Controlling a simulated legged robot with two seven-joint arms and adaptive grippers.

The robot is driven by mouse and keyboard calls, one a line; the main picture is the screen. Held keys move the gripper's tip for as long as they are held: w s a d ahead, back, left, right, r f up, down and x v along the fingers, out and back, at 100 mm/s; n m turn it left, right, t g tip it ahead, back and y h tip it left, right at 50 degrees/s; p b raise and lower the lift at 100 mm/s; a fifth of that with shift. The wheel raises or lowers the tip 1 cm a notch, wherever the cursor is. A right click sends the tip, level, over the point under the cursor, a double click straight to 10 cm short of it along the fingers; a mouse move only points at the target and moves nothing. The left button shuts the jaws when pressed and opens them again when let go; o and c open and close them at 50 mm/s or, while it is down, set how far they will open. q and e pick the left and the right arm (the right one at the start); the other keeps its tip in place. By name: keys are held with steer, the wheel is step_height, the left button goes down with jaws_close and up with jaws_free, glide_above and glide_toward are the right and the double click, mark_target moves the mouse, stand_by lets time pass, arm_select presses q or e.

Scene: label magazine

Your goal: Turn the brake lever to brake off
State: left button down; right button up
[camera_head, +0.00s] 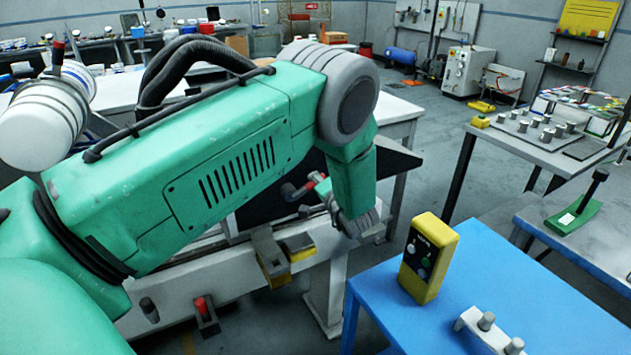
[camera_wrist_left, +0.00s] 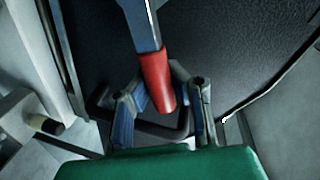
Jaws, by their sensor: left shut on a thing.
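The brake lever shows in the left wrist view as a grey-blue bar coming down from the top, ending in a red grip (camera_wrist_left: 155,80). The fingers of my left gripper (camera_wrist_left: 162,85) stand on both sides of the red grip and are shut on it. In the head view my left gripper (camera_head: 352,220) is at the end of the green arm, largely turned away. A red piece (camera_head: 311,181) with a grey bar shows just left of it, before a dark panel. My arm hides part of the lever and its mount. My right gripper is not in view.
A blue table (camera_head: 480,280) at the lower right holds a yellow control box (camera_head: 428,258) and a pale block with pegs (camera_head: 490,330). A pale machine beam (camera_head: 235,283) runs below my arm. Grey tables stand at the right. Open floor lies beyond.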

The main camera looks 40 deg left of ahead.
arm_select(q)
steer(key=shift+d+f, duration=0.3)
steer(key=shift+d, duration=0.05)
steer(key=c, duration=1.5)
jaws_free()
steer(key=shift+c, duration=0.2)
steer(key=shift+o, duration=0.6)
steer(key=shift+d+r, duration=0.25)
steer(key=shift+r, duration=0.1)
steer(key=v, duration=1.1)
steer(key=shift+s+d, duration=0.2)
steer(key=shift+d, duration=0.05)
steer(key=shift+f, duration=0.1)
